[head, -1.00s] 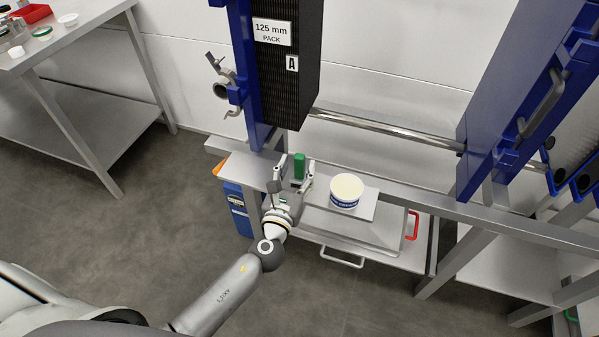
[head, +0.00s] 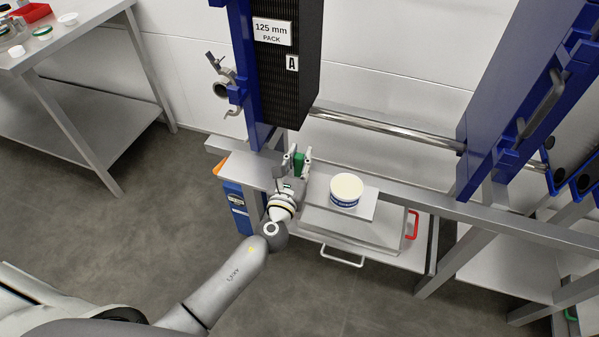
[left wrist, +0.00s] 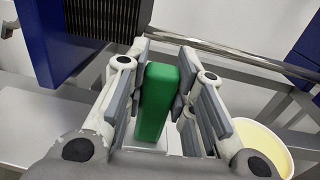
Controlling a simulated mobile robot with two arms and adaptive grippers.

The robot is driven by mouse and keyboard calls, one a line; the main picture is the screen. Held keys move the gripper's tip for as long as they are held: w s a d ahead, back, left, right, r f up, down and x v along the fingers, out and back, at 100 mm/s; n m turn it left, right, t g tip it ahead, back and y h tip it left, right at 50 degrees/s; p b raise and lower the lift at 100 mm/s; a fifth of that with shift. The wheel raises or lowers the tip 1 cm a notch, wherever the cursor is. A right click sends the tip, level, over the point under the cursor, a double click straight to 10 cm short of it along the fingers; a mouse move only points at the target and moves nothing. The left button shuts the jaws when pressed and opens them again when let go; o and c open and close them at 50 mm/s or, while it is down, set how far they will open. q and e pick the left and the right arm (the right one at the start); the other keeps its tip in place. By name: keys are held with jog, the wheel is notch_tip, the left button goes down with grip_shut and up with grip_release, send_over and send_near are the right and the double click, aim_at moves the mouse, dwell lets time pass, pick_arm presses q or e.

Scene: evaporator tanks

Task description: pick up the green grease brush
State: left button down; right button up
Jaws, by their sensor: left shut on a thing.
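The green grease brush (head: 299,163) shows as an upright green block between the fingers of my left gripper (head: 297,161). In the left wrist view the green brush (left wrist: 157,102) stands between the two finger pads of the left gripper (left wrist: 162,85). The gripper is shut on it. Its lower end is hidden by the gripper, so I cannot tell whether it touches the surface below. My right gripper is not in view.
A white tub with a cream top (head: 346,189) stands just right of the gripper on a grey tray. Behind are a blue frame, a black plate pack (head: 290,70) and a steel bar (head: 385,130). A steel table (head: 90,60) stands at the far left.

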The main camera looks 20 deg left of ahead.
pick_arm(q)
jog(key=shift+r, duration=0.15)
jog(key=shift+r+p, duration=0.45)
jog(key=shift+r, duration=0.15)
notch_tip(320, 180, up, 2)
jog(key=shift+r+p, duration=0.25)
jog(key=shift+p, duration=0.5)
jog(key=s+r+p, duration=0.2)
jog(key=s+r, duration=0.7)
jog(key=s, duration=0.5)
jog(key=shift+d+p, duration=0.3)
jog(key=shift+p, duration=0.05)
dwell(0.5)
